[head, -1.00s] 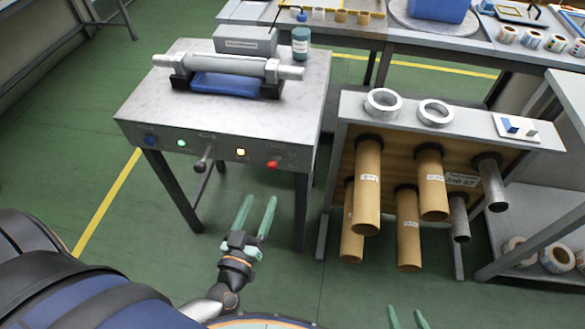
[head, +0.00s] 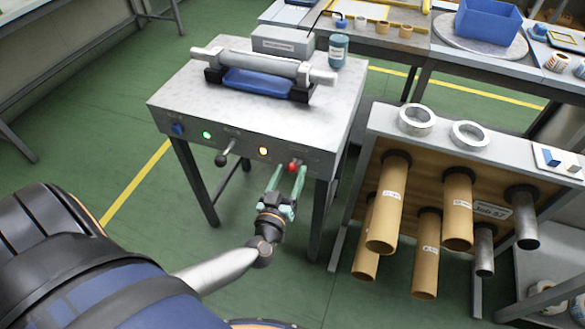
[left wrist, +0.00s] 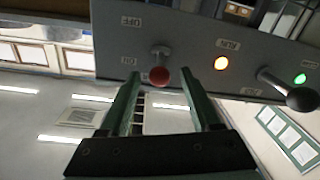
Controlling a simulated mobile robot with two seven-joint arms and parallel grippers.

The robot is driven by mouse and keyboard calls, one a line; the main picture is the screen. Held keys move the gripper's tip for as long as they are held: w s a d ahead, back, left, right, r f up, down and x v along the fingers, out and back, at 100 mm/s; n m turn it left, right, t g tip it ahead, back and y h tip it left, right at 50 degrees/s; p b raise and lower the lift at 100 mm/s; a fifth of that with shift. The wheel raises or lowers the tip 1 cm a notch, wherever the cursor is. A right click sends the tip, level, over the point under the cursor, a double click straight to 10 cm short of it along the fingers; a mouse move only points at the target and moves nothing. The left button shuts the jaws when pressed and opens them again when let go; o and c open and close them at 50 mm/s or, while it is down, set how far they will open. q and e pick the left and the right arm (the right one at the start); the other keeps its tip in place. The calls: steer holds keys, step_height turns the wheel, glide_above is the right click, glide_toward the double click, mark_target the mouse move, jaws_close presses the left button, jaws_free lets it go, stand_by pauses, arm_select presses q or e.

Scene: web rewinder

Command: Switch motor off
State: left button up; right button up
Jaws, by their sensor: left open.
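The motor switch is a short lever with a red knob (head: 294,165) at the right end of the rewinder's front panel (head: 232,143). In the left wrist view, which shows the panel upside down, the red knob (left wrist: 159,76) is by the ON label, with OFF on the other side of the lever. My left gripper (head: 287,175) is open right in front of the switch. In the left wrist view the knob appears between its green fingers, closer to the left finger. Contact cannot be told. My right gripper is out of view.
A black-knobbed lever (head: 222,160), a lit amber lamp (head: 263,151), a green lamp (head: 207,135) and a blue control (head: 177,128) are on the same panel. A rack (head: 375,150) with cardboard cores stands to the right. Floor in front is clear.

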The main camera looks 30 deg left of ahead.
arm_select(q)
steer(key=shift+x, duration=1.2)
jaws_close()
